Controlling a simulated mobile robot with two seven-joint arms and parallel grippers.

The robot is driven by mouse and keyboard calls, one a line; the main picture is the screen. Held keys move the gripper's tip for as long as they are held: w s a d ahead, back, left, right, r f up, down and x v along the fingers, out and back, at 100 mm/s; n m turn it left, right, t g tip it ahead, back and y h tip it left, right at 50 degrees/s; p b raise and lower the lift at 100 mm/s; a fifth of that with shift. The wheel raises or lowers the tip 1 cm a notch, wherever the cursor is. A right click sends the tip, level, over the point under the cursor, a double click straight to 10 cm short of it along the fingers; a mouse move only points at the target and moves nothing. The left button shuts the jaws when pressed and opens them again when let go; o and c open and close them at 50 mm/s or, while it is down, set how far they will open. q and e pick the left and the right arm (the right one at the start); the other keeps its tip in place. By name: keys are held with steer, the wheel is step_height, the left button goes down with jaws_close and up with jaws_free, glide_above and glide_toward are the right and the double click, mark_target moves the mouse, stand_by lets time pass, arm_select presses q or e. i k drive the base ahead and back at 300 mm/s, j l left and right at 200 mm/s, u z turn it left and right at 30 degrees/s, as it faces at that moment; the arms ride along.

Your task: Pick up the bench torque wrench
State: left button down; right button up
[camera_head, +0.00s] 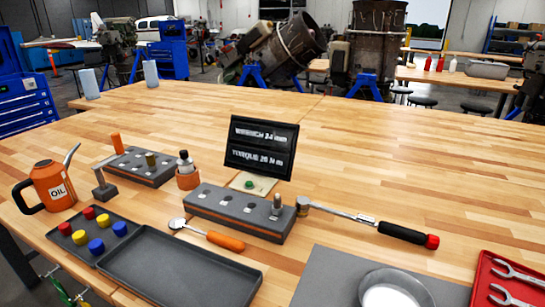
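The bench torque wrench (400,232) lies on the wooden workbench (350,150), right of centre. It has a silver head and shaft, a black handle and a red end knob. Its head points left and is close beside the right end of a dark block with holes (240,213); I cannot tell if they touch. The handle points right and slightly towards me, with bare wood around it.
A small display (262,147) stands behind the block. A grey mat with a round dish (393,290) lies in front of the wrench, and a red tray with spanners (483,285) is at the right. An orange-handled tool (225,241) and a black tray (180,270) lie left. Bench behind the wrench is clear.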

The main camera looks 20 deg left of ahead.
mark_target(410, 235)
steer(key=k+l, duration=0.1)
steer(key=l, duration=0.25)
steer(key=k+l+u, duration=0.15)
steer(key=l, duration=0.6)
steer(key=k+l+u, duration=0.15)
steer(key=l, duration=0.2)
steer(key=k+l, duration=0.1)
steer(key=l, duration=0.25)
steer(key=u, duration=0.05)
